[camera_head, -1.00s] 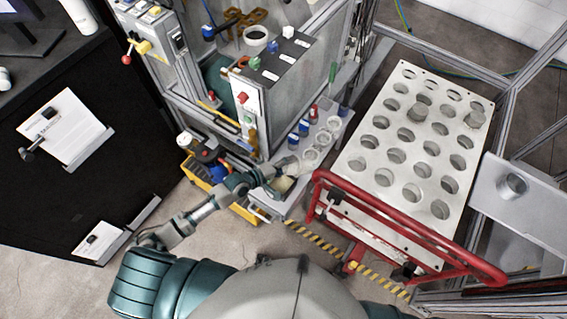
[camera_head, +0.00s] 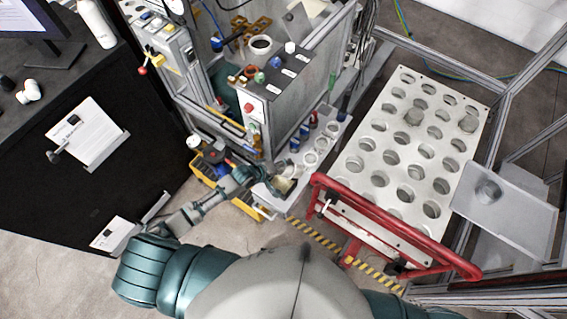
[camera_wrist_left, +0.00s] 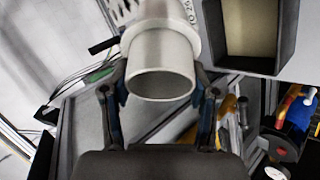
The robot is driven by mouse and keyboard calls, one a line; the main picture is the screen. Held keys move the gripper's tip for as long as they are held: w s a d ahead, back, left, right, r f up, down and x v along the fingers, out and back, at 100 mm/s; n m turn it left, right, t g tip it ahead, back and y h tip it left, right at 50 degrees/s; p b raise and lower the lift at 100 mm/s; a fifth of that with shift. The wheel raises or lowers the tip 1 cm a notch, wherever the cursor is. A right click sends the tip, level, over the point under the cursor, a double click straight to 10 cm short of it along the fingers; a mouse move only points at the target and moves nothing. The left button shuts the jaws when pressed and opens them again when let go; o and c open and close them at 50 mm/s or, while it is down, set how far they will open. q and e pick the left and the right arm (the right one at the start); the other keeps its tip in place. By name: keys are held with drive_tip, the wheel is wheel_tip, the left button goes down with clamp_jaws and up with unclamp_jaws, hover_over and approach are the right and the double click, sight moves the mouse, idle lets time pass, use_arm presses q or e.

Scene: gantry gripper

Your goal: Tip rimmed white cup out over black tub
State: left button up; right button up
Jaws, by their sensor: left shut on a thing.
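My left gripper (camera_wrist_left: 160,88) is shut on the white cup (camera_wrist_left: 158,47), with one finger on each side of it. In the left wrist view the cup's round open end faces the camera, and its wider rimmed part is further up. The black tub (camera_wrist_left: 288,52) is just right of the cup; its inside looks beige and empty. In the head view the tub (camera_head: 290,191) sits on the grey shelf beside my left gripper (camera_head: 268,181). The cup is small and hard to make out there. My right gripper is out of view.
Clear cups (camera_head: 310,158) and small coloured bottles stand on the shelf behind the tub. A red-railed trolley with a white holed top (camera_head: 385,150) is close on the right. A yellow bin (camera_head: 205,172) is to the left, with a machine cabinet (camera_head: 285,90) behind.

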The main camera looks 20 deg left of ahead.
use_arm(q)
drive_tip(key=shift+a+r+g+y+p, duration=0.5)
drive_tip(key=shift+a+r+y+p, duration=0.45)
drive_tip(key=shift+p, duration=1.75)
drive_tip(key=shift+w+d+r+m+g+y+p, duration=0.15)
drive_tip(key=shift+r+m+g+y+p, duration=0.15)
drive_tip(key=shift+r+m+y+p, duration=0.2)
drive_tip(key=shift+d+r+y, duration=0.2)
drive_tip(key=shift+d+y, duration=0.1)
drive_tip(key=shift+y, duration=0.15)
drive_tip(key=shift+d+r+g+y, duration=0.55)
drive_tip(key=shift+r+g+y, duration=0.25)
drive_tip(key=shift+y, duration=0.2)
drive_tip(key=shift+d+r+m+g+y, duration=0.15)
drive_tip(key=shift+r+m+g+y, duration=0.35)
drive_tip(key=shift+y, duration=0.4)
drive_tip(key=shift+a+r+y, duration=0.3)
drive_tip(key=shift+a+y, duration=0.1)
drive_tip(key=shift+a, duration=0.6)
